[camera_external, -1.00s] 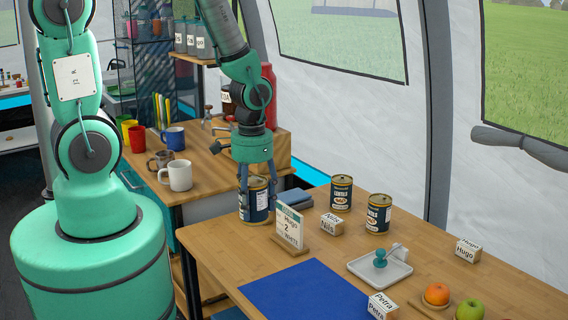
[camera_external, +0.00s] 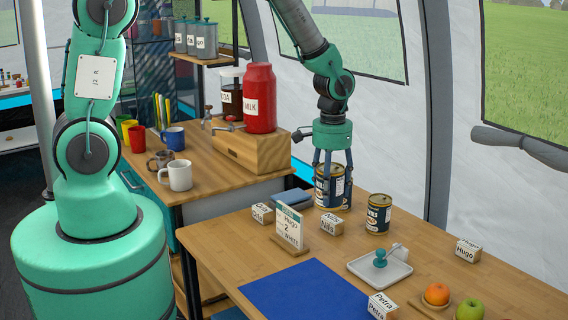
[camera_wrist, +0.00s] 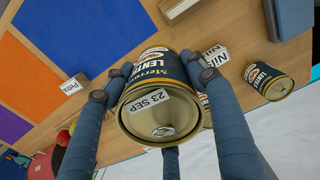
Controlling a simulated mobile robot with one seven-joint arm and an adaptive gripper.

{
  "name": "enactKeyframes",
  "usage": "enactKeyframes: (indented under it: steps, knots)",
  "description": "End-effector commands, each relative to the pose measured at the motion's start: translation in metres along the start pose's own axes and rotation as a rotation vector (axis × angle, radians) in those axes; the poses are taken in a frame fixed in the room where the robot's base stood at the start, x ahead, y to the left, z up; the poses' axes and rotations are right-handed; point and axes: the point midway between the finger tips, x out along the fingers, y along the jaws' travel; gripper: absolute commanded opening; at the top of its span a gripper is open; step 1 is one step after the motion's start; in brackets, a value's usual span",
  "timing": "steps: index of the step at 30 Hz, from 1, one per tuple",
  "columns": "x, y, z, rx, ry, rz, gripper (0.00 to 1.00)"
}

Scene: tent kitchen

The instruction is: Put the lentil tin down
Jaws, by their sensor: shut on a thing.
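My gripper (camera_external: 333,170) is shut on a dark blue lentil tin (camera_external: 327,187), with its fingers around the tin's sides. In the wrist view the held tin (camera_wrist: 160,105) shows its metal end and a "23 SEP" label. In the external view it overlaps another lentil tin (camera_external: 347,196), which is mostly hidden behind it and my fingers. I cannot tell whether they touch, or the exact gap to the table.
The wooden table (camera_external: 430,250) bears a "Nilo" block (camera_external: 331,225) in front of the tins, another name block (camera_external: 262,214), a standing sign (camera_external: 291,229) and a grey tray (camera_external: 370,270). A blue mat (camera_external: 305,292) lies at the front. Bare wood lies right of the tins.

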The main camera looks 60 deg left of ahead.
Motion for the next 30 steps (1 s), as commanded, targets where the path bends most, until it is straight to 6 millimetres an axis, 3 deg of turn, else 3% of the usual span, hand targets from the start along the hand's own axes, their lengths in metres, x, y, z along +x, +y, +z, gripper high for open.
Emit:
enactKeyframes:
  steps: [3,15,24,30]
  knots:
    - [0.000,0.019,-0.029,-0.006,0.001,0.000,0.14]
    - [0.002,0.083,-0.114,-0.037,0.002,0.001,0.14]
    - [0.006,0.134,-0.168,-0.059,0.001,0.000,0.14]
    - [0.009,0.162,-0.193,-0.071,0.001,0.001,0.14]
